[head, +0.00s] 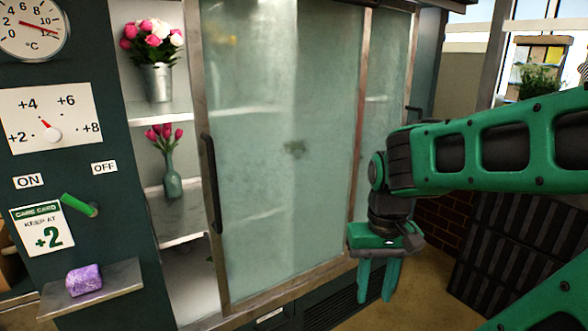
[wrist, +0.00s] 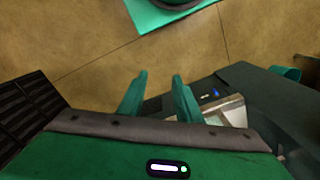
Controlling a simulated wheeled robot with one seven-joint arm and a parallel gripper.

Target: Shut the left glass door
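The left glass door (head: 285,150) is a large frosted panel in a worn metal frame. It stands slid to the right, with an open gap at its left where shelves show. Its dark upright handle (head: 211,184) is on its left edge. The right glass door (head: 383,120) shows only as a narrow strip beyond it. My gripper (head: 378,298) points down in front of the cabinet's lower right, away from the handle. In the wrist view its two green fingers (wrist: 157,75) are apart with nothing between them.
A metal bucket of flowers (head: 160,82) and a green vase of tulips (head: 172,182) stand on shelves in the gap. Left are a dial, a green lever (head: 80,205) and a small ledge (head: 100,292) with a purple block (head: 84,280). Dark slatted crates (head: 520,250) stand right.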

